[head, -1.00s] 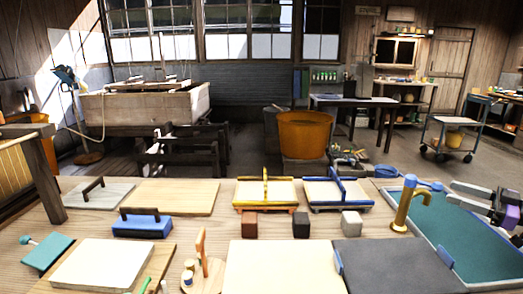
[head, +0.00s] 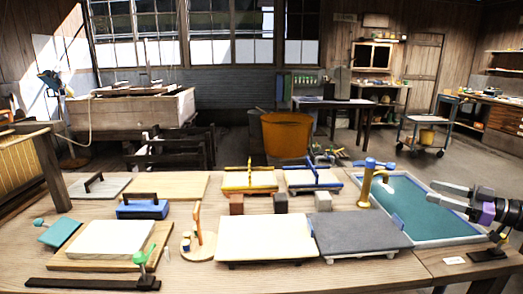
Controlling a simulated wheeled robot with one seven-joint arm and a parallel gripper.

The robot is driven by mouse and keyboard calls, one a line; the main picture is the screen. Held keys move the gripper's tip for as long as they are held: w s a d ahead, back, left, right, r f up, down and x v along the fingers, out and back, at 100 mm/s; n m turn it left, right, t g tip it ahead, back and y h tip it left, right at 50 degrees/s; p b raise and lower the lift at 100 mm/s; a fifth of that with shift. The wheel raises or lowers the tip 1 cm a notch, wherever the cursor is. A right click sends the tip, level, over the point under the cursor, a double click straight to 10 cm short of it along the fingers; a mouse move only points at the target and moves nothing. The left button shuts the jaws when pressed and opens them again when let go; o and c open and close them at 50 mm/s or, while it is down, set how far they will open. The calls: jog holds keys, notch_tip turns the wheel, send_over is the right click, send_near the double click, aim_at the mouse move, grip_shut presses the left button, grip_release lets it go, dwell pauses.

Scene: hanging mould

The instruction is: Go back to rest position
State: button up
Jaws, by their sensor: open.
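My gripper (head: 434,195) is at the right edge in the head view, over the right rim of the sink with teal water (head: 415,206). Its two grey fingers point left and stand apart, with nothing between them. Part of my arm shows behind it at the frame edge. The brass tap with a blue top (head: 368,185) stands left of the gripper, apart from it.
An orange tub (head: 288,136) stands behind the bench.

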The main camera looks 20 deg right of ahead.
jog(key=w+r+n+t+h, duration=0.2)
jog(key=w+r+n+t, duration=0.15)
jog(key=r, duration=0.25)
jog(key=w+a+t, duration=0.3)
jog(key=w+a, duration=0.1)
jog(key=a, duration=0.4)
jog(key=s+a+f+m+t+h+p, duration=0.2)
jog(key=a+m+h, duration=0.25)
jog(key=a, duration=0.45)
jog(key=s+a+f+m+t+h+p, duration=0.1)
jog(key=a+f+m+t+h, duration=0.1)
jog(key=a+m+h, duration=0.5)
jog(key=s+a+f+m+g+h+p, duration=0.1)
jog(key=s+a+f+m+g+p, duration=0.2)
jog(key=s+a, duration=0.55)
jog(key=s+a+f+m+g+h, duration=0.1)
jog(key=s+a+f+m+g, duration=0.15)
jog(key=s+a+f, duration=0.5)
jog(key=s+a+r+n+g+y+p, duration=0.1)
jog(key=s+a+n+g+y+p, duration=0.1)
jog(key=s, duration=1.2)
jog(key=s+a+n+g+y+p, duration=0.1)
jog(key=s+a+n+g+y, duration=0.2)
jog(key=s+a, duration=0.4)
jog(key=s+y, duration=0.1)
jog(key=s, duration=0.6)
jog(key=shift+a+r+g+p, duration=0.2)
jog(key=shift+r+g+p, duration=0.2)
